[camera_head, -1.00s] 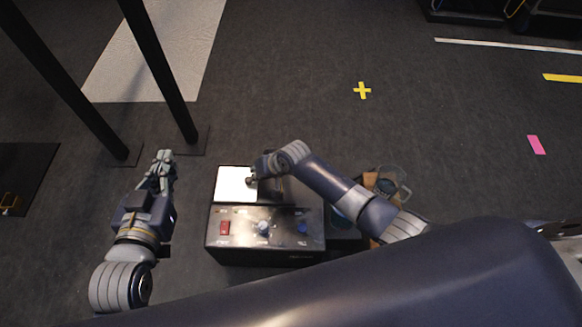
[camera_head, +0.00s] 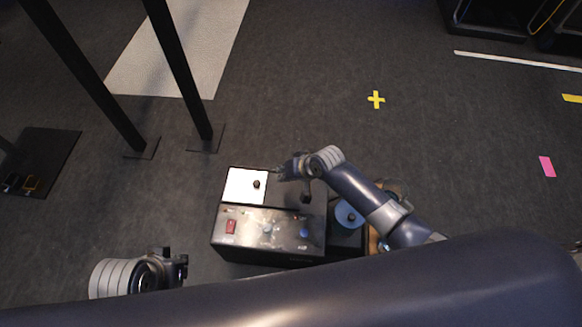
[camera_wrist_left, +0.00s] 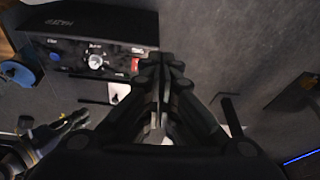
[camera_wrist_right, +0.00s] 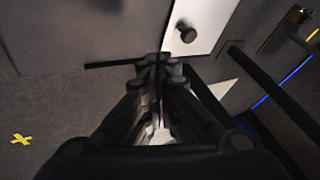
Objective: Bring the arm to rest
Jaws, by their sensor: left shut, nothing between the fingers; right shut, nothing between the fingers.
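The control box (camera_head: 225,243) has a white panel (camera_head: 240,196) with a black knob (camera_head: 257,184) on top. My right gripper (camera_head: 280,173) is shut and empty, just right of the knob and apart from it. The right wrist view shows its closed fingers (camera_wrist_right: 160,62), with the knob (camera_wrist_right: 187,32) on the white panel beyond. My left arm (camera_head: 140,273) is at the lower left in the head view, its fingers hardly visible there. The left wrist view shows the left gripper (camera_wrist_left: 163,62) shut and empty, beside the box front (camera_wrist_left: 95,22).
The box front carries a red switch (camera_head: 231,227), a dial (camera_head: 267,230) and a blue button (camera_head: 304,233). A blue round item (camera_head: 348,214) lies right of the box, partly behind my right arm. Black posts (camera_head: 180,70) stand behind left. Floor behind the box is open.

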